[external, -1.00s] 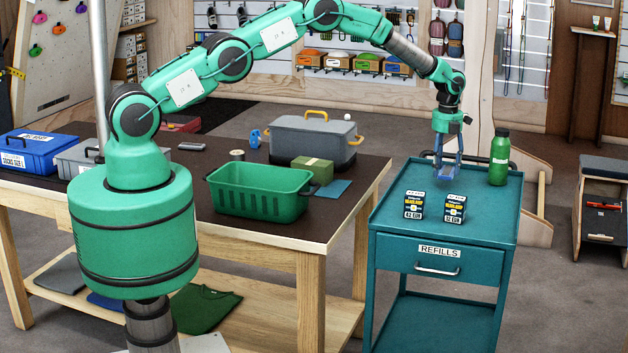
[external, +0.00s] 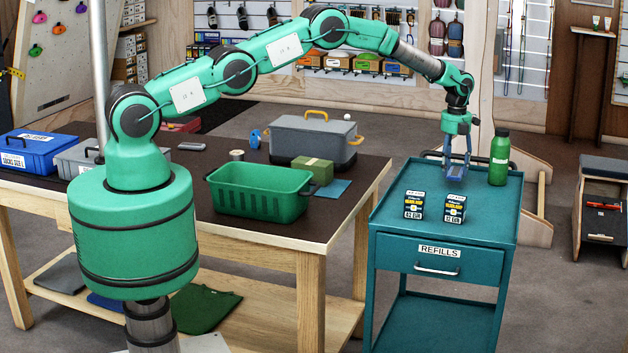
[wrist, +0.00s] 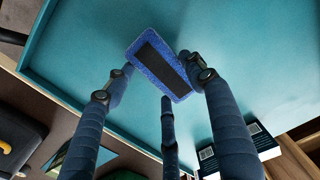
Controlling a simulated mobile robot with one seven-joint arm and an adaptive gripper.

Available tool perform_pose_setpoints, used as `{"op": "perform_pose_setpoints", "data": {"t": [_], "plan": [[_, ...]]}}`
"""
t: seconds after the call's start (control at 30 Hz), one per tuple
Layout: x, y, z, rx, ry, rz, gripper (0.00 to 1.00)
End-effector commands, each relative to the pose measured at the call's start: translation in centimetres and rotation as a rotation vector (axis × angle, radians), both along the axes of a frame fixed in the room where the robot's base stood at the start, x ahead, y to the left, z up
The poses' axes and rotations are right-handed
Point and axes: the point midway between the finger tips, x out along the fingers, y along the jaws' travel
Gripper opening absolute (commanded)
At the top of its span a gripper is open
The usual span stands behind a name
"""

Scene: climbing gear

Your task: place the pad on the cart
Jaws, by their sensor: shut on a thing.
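The pad (wrist: 150,62) is a small blue block with a black strip; in the wrist view it sits between my fingertips. My gripper (external: 457,164) is shut on it, pointing down over the back part of the teal cart (external: 392,208). The pad (external: 456,171) shows small and partly hidden by the fingers in the external view. It is over or at the cart's top; I cannot tell whether it touches the surface.
A green bottle (external: 499,158) stands on the cart just right of my gripper. Two small boxes (external: 414,206) (external: 455,209) stand nearer the front. The cart has a raised rim. The table at left holds a green basket (external: 258,194) and a grey cooler (external: 310,141).

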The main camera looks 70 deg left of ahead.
Motion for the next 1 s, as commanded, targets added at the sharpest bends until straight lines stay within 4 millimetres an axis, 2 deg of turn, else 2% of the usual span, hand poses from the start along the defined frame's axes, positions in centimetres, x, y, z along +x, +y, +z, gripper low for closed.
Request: {"op": "perform_pose_setpoints", "data": {"t": [0.1,0.3,0.77,0.8,0.87,1.0], "plan": [[-0.2,0.0,-1.5,0.0,0.004,0.0,0.44],[-0.1,0.0,-2.9,0.0,0.001,0.0,0.44],[-0.1,0.0,-3.4,0.0,0.001,0.0,0.44],[-0.1,0.0,-3.3,0.0,0.001,0.0,0.6],[-0.1,0.0,-3.3,0.0,0.001,0.0,0.72],[-0.1,0.0,-3.3,0.0,0.001,0.0,0.73]]}}
